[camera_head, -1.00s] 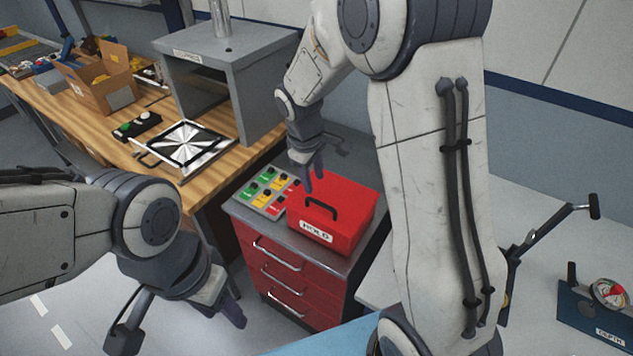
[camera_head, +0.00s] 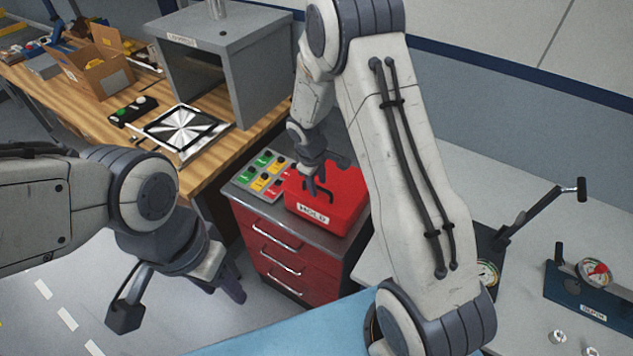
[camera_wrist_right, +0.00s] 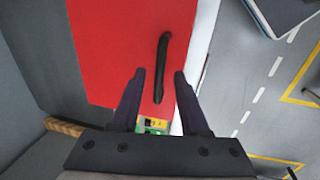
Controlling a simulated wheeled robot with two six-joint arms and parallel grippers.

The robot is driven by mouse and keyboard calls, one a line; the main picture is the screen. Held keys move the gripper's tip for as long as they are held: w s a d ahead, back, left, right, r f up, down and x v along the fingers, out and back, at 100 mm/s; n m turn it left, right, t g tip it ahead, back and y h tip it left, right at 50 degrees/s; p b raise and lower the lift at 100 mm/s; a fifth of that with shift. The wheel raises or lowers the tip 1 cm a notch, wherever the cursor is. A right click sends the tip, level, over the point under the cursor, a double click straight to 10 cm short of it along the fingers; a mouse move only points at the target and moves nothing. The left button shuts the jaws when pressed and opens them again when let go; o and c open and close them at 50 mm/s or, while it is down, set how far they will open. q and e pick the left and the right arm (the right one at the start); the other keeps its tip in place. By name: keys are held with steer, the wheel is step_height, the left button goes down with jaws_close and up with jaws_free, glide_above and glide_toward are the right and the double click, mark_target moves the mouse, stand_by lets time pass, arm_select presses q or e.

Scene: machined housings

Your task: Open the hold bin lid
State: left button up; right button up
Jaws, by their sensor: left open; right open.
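The red hold bin (camera_head: 337,205) stands on top of the red drawer cabinet, its lid closed and a HOLD label (camera_head: 313,215) on its front. Its black handle (camera_wrist_right: 162,68) runs along the lid in the right wrist view. My right gripper (camera_head: 315,190) points down over the lid at the handle. In the right wrist view its open fingers (camera_wrist_right: 158,78) stand on either side of the handle's near end; I cannot tell whether they touch it. My left gripper (camera_head: 180,295) is open and empty, low over the floor left of the cabinet.
A tray of green, yellow and red tags (camera_head: 263,174) lies left of the bin. The wooden bench (camera_head: 90,120) with a grey box-shaped machine (camera_head: 222,60) stands behind left. A grey table with gauges (camera_head: 595,270) is at right. Floor is clear in front of the cabinet.

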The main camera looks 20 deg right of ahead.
jaws_close()
steer(key=shift+a, duration=0.15)
stand_by(1.2)
